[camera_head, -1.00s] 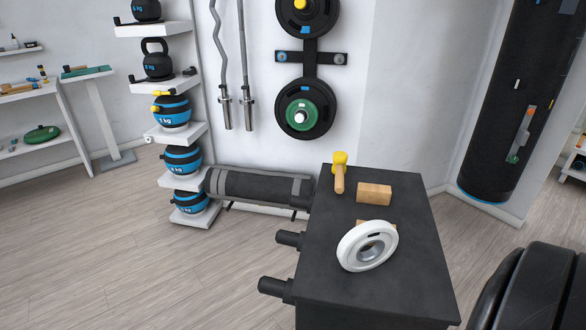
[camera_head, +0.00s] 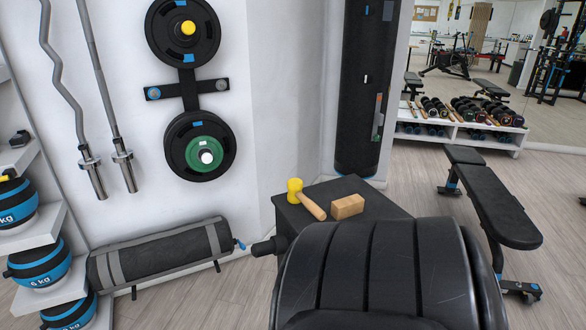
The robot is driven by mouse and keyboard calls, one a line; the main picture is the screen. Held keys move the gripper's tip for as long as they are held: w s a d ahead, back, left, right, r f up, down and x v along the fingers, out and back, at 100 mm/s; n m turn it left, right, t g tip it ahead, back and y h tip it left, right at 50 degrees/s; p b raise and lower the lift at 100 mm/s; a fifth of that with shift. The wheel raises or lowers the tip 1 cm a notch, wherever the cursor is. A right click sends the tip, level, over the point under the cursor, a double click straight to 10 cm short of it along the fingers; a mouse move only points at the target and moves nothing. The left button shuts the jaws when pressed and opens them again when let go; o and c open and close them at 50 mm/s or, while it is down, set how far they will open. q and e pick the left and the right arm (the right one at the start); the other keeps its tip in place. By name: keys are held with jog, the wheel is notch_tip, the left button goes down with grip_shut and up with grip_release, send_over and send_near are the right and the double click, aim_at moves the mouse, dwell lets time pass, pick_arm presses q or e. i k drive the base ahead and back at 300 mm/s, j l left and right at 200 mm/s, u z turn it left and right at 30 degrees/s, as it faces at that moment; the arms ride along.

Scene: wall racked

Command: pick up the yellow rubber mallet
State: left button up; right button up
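The yellow rubber mallet (camera_head: 298,192) lies on the far left part of the black box-like table (camera_head: 346,186). Its yellow head is at the table's back left edge and its wooden handle points toward the lower right. A wooden block (camera_head: 347,206) sits just right of the handle, apart from it. The near part of the tabletop is hidden behind a large black ribbed pad. Neither of my grippers is in view.
The large black ribbed pad (camera_head: 390,270) fills the lower middle foreground, in front of the table. A black roll (camera_head: 165,250) lies at the wall on the left. A black bench (camera_head: 495,205) stands on the right. Open floor shows between bench and pad.

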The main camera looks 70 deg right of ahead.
aim_at(295, 185)
jog(key=i+l+z, duration=0.1)
jog(key=i+z, duration=0.15)
jog(key=z, duration=0.15)
jog(key=i+z, duration=0.25)
jog(key=z, duration=0.15)
jog(key=i+j+z, duration=0.1)
jog(key=i+z, duration=0.15)
jog(key=z, duration=0.15)
jog(key=i+j+z, duration=0.15)
jog(key=z, duration=0.25)
jog(key=i+j, duration=0.05)
jog(key=i, duration=0.05)
